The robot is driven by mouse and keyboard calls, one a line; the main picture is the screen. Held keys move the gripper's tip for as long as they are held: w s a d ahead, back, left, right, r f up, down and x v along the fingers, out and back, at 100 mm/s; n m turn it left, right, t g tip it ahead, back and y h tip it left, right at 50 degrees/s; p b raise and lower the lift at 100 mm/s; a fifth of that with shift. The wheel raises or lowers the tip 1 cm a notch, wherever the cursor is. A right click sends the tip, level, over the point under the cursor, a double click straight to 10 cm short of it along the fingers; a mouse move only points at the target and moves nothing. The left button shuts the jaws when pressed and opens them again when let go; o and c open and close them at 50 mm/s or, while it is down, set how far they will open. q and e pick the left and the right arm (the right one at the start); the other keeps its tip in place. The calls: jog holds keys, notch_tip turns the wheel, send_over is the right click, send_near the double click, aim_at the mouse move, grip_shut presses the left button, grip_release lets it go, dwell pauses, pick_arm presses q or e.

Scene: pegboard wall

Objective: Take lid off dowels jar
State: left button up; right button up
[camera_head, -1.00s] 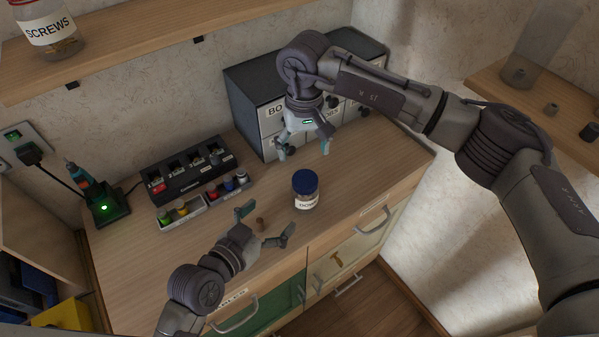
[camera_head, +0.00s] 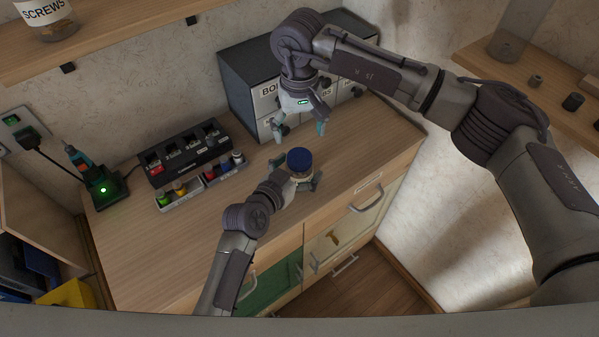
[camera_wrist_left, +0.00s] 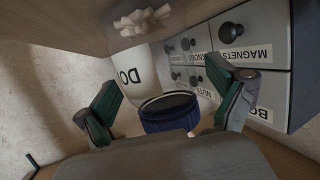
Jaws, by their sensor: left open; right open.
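The dowels jar stands upright on the wooden counter with its dark blue lid (camera_head: 299,159) on. In the left wrist view the blue lid (camera_wrist_left: 169,111), part of the "DO" label (camera_wrist_left: 134,74) and pale pieces inside (camera_wrist_left: 143,20) show. My left gripper (camera_head: 298,174) is open, with its fingers on either side of the jar; whether they touch it I cannot tell. It hides much of the jar's body in the head view. My right gripper (camera_head: 299,132) is open and empty, pointing down above and behind the jar.
Grey drawer boxes (camera_head: 240,95) stand at the back against the wall. A charger block (camera_head: 185,157) and a tray of small coloured items (camera_head: 200,181) lie left of the jar. The counter is clear to the jar's right. A shelf (camera_head: 120,45) runs above.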

aim_at(299, 156)
pick_arm(q)
jog(key=shift+w+f, duration=0.1)
jog(key=shift+w, duration=0.1)
pick_arm(e)
jog(key=shift+w, duration=0.15)
pick_arm(q)
jog(key=shift+s, duration=0.1)
jog(key=c, duration=0.5)
grip_shut()
pick_arm(e)
jog(key=m, duration=0.6)
jog(key=shift+m, duration=0.4)
jog(key=m, duration=0.6)
jog(key=shift+a, duration=0.1)
jog(key=m, duration=0.6)
jog(key=shift+m, duration=0.4)
jog(key=m, duration=1)
jog(key=shift+m, duration=0.4)
pick_arm(q)
jog(key=shift+f, duration=0.1)
pick_arm(e)
jog(key=m, duration=1)
jog(key=shift+m, duration=0.3)
jog(key=m, duration=1.2)
jog(key=shift+f+m, duration=0.3)
jog(key=shift+m, duration=0.1)
notch_tip(299, 156, down, 8)
jog(key=shift+r, duration=0.25)
